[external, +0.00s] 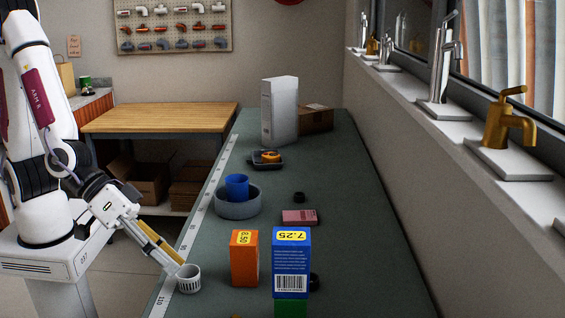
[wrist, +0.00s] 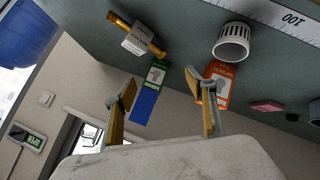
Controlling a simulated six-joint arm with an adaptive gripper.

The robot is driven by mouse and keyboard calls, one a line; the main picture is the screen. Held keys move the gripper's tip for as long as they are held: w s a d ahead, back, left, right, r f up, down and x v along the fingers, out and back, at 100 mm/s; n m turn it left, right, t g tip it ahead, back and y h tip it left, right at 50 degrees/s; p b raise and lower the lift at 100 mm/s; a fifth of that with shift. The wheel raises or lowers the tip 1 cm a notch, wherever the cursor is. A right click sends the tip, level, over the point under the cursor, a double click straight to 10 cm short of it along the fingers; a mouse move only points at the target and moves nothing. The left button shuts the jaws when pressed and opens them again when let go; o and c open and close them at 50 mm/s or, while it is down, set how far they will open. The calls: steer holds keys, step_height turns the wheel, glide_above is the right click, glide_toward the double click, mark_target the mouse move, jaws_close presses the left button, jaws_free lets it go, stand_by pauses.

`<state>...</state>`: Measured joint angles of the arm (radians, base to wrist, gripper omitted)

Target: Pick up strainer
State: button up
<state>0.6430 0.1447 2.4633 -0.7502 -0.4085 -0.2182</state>
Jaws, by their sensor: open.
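The strainer is a small whitish slotted cup (external: 188,279) standing on the green bench near its left edge, by the ruler strip. In the wrist view the strainer (wrist: 232,42) is at the upper right, past the tip of the right finger, with its round end and slots showing. My gripper (external: 172,256) reaches down from the left, its tips close to the strainer's upper left side. In the wrist view my gripper (wrist: 160,90) has its yellow-padded fingers spread, with no object held between them. Whether a finger touches the strainer I cannot tell.
An orange box (external: 244,259) and a taller blue box (external: 291,262) stand right of the strainer. Behind are a grey bowl (external: 238,208) with a blue cup (external: 237,187) and a pink block (external: 299,217). A brass tap (wrist: 138,36) shows in the wrist view.

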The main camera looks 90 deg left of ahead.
mark_target(167, 293)
steer(key=f+y, duration=0.1)
steer(key=f, duration=0.1)
steer(key=f+n+t, duration=0.1)
steer(key=f, duration=0.1)
steer(key=d+f+y, duration=0.1)
steer(key=f, duration=0.1)
steer(key=shift+f+t+y, duration=0.25)
steer(key=shift+t+y, duration=0.05)
steer(key=shift+s+a+f+n+t+y, duration=0.15)
steer(key=shift+s+f+t+y, duration=0.15)
steer(key=shift+f, duration=0.2)
steer(key=shift+s+f+n+t+y, duration=0.2)
steer(key=shift+f+y, duration=0.1)
steer(key=shift+f, duration=0.15)
steer(key=shift+s+a+f+t+y, duration=0.3)
steer(key=shift+s+f+t+y, duration=0.2)
steer(key=shift+s, duration=0.1)
steer(key=shift+s+a+f+t+y, duration=0.2)
steer(key=shift+s+a+t+y, duration=0.25)
steer(key=shift+s+t, duration=0.2)
steer(key=a, duration=0.1)
steer(key=s+a+m+y, duration=0.1)
steer(key=t+y, duration=0.1)
steer(key=shift+s+a+f+y, duration=0.25)
steer(key=shift+s+a+f, duration=0.05)
steer(key=shift+s+a, duration=0.1)
steer(key=shift+s+a+r+m+t+y, duration=0.1)
steer(key=shift+s+a+m+t+y, duration=0.2)
steer(key=shift+s+a+y, duration=0.4)
